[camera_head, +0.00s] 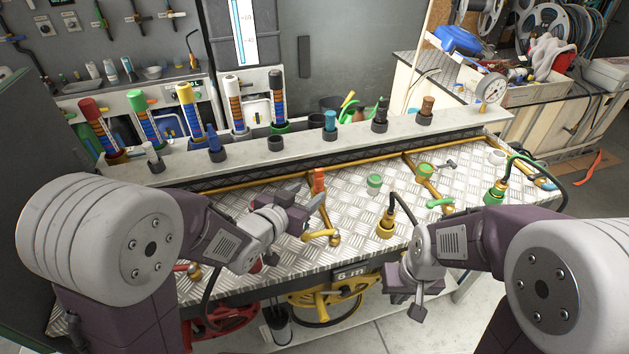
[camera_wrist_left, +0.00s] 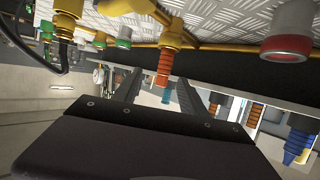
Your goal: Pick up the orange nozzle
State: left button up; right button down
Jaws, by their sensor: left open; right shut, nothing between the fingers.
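In the left wrist view, which is upside down, the orange nozzle (camera_wrist_left: 165,66) appears beyond and between the two fingers (camera_wrist_left: 158,88). I cannot tell whether a finger touches it. My right gripper (camera_head: 408,294) is shut and empty, in front of the bench's front edge.
A brass fitting with a black hose (camera_head: 386,222) stands to the right. A raised grey shelf (camera_head: 260,160) with several coloured nozzles runs along the back. A green-topped fitting (camera_head: 374,182) sits right of the orange nozzle.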

aim_at(316, 182)
pick_arm(q)
jog(key=x, duration=0.4)
jog(key=shift+w+a+f, duration=0.1)
jog(key=shift+w+a, duration=0.2)
jog(key=shift+a, duration=0.05)
jog(key=x, duration=0.5)
jog(key=shift+w+a+p, duration=0.1)
jog(key=shift+w+p, duration=0.05)
jog(key=shift+p, duration=0.25)
jog(key=shift+s+r, duration=0.2)
jog(key=c, duration=0.4)
grip_shut()
